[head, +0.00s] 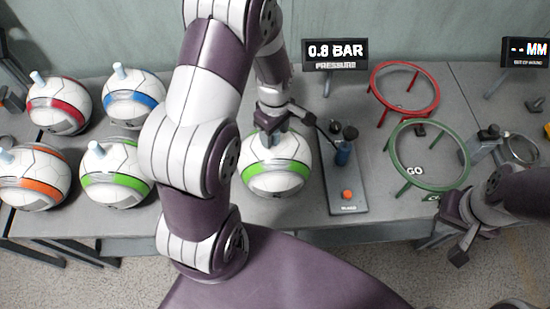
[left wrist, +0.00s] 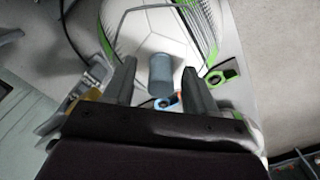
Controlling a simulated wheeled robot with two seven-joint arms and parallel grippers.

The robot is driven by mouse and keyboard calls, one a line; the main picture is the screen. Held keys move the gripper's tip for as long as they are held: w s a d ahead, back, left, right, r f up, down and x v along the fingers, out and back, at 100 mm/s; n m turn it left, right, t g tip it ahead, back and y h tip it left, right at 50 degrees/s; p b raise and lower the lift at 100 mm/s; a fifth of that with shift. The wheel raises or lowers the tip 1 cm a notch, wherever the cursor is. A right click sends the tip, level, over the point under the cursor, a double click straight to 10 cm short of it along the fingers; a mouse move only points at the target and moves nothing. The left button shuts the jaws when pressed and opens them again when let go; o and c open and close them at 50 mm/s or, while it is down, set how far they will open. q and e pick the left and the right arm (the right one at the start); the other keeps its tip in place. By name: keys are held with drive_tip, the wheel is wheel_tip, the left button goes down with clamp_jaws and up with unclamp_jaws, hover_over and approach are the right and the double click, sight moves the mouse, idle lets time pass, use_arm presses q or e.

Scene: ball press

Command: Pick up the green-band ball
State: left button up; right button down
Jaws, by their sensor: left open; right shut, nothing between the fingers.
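A white ball with a green band (head: 277,180) sits on the bench at the centre, directly below my left gripper (head: 272,132). In the left wrist view the same ball (left wrist: 150,25) fills the top, with a blue-grey peg (left wrist: 161,75) standing up from it. The peg lies between the two open fingers of my left gripper (left wrist: 160,82), with a gap on both sides. A second green-band ball (head: 105,184) sits on the left with its own peg, partly behind my left arm. My right gripper (head: 460,243) is shut and empty at the front right.
Red (head: 60,105), blue (head: 135,97) and orange (head: 35,183) band balls sit at the left. A pump base (head: 347,180) stands right of the centre ball, below a 0.8 BAR display (head: 335,54). Red (head: 376,92) and green (head: 393,150) rings stand farther right.

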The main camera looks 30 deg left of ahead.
use_arm(q)
drive_tip(key=shift+f, duration=0.45)
drive_tip(key=shift+s, duration=0.1)
clamp_jaws()
drive_tip(key=shift+r, duration=0.1)
idle(0.9)
